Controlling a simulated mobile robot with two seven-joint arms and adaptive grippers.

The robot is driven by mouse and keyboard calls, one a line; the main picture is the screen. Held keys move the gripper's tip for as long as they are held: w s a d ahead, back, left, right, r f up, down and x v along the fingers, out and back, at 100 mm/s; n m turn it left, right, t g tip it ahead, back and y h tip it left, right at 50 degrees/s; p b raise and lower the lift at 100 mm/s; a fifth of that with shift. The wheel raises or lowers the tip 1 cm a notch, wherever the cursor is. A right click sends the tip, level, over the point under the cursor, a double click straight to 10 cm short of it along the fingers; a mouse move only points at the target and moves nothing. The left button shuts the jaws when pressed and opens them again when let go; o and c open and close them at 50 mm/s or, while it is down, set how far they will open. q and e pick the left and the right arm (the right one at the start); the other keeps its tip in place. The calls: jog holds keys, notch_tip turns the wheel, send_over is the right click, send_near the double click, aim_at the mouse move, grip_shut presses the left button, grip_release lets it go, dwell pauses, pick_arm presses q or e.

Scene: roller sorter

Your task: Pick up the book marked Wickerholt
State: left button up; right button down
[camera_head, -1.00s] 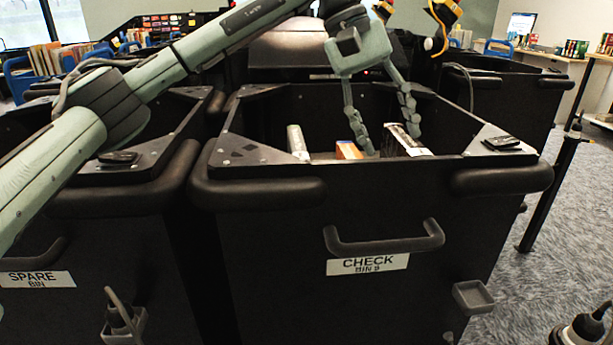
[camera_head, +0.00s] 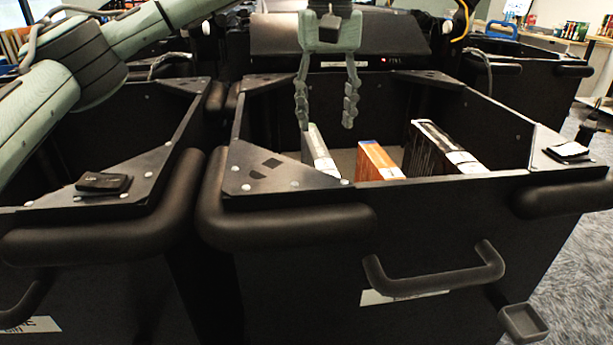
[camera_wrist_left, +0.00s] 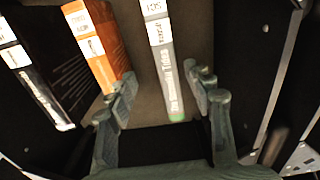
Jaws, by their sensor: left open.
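Three books stand in the open black bin (camera_head: 470,205): a pale grey one (camera_head: 319,150), an orange one (camera_head: 378,162) and a black one (camera_head: 440,147). Their titles are too small to read in the head view, so I cannot tell which is Wickerholt. My left gripper (camera_head: 325,122) is open and empty, pointing down over the left part of the bin, near the grey book. In the left wrist view the open fingers (camera_wrist_left: 163,84) lie to either side of the grey book's spine (camera_wrist_left: 164,62), with the orange book (camera_wrist_left: 97,45) outside them. My right gripper is out of view.
The bin's thick padded rim and corner plates (camera_head: 285,175) stand close around the books. A second black bin (camera_head: 110,235) adjoins on the left. There is bare bin floor between the books. Dark machinery (camera_head: 340,35) stands behind the bin.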

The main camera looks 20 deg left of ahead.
aim_at(319, 149)
pick_arm(q)
jog(key=shift+f, duration=1.45)
jog(key=f, duration=0.3)
jog(key=a+f, duration=0.1)
jog(key=shift+w+f, duration=0.25)
jog(key=shift+f, duration=0.15)
grip_shut()
jog(key=shift+r, duration=0.1)
